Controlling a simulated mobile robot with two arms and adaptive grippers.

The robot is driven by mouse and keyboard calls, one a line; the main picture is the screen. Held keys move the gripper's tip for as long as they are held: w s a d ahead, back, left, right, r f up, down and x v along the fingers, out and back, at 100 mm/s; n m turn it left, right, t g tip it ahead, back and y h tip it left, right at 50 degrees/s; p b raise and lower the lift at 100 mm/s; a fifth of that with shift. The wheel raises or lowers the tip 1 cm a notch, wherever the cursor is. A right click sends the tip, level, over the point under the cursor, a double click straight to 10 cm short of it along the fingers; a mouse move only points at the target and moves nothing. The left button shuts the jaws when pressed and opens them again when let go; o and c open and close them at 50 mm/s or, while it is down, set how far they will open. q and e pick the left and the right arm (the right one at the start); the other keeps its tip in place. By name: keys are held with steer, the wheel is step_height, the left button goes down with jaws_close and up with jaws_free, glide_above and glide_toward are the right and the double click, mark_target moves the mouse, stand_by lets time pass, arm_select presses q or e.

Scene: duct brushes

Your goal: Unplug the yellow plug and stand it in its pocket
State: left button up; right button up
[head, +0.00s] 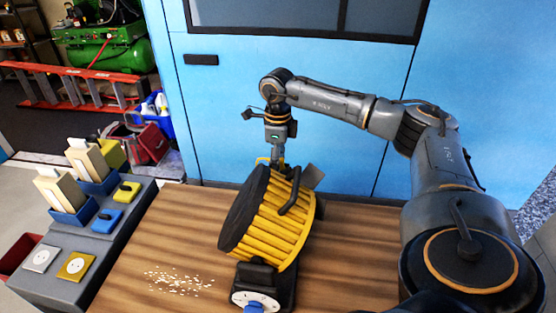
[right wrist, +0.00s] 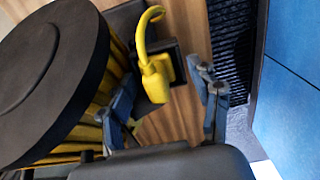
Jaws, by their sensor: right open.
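The yellow plug (right wrist: 154,82) shows in the right wrist view with its yellow cord looping up from it. It sits against a dark box (right wrist: 185,48) behind the yellow drum. My right gripper (right wrist: 168,100) is open, its fingers spread either side of the plug and apart from it, as far as I can tell. In the head view my right gripper (head: 278,160) points down behind the drum, its tips largely hidden. A yellow-framed plate with a round white recess (head: 75,266) lies on the grey console at left; I cannot tell whether it is the pocket. My left gripper is not in view.
The yellow drum (head: 285,225) with a black disc stands mid-table. In front is a dark box (head: 282,283) with a white round face and a blue plug (head: 262,306). The grey console (head: 130,225) holds blue trays. Pale crumbs (head: 180,281) lie on the wooden table.

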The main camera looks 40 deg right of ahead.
steer(key=shift+r, duration=0.15)
step_height(320, 180, up, 17)
steer(key=p, duration=0.5)
stand_by(0.5)
steer(key=shift+f, duration=0.2)
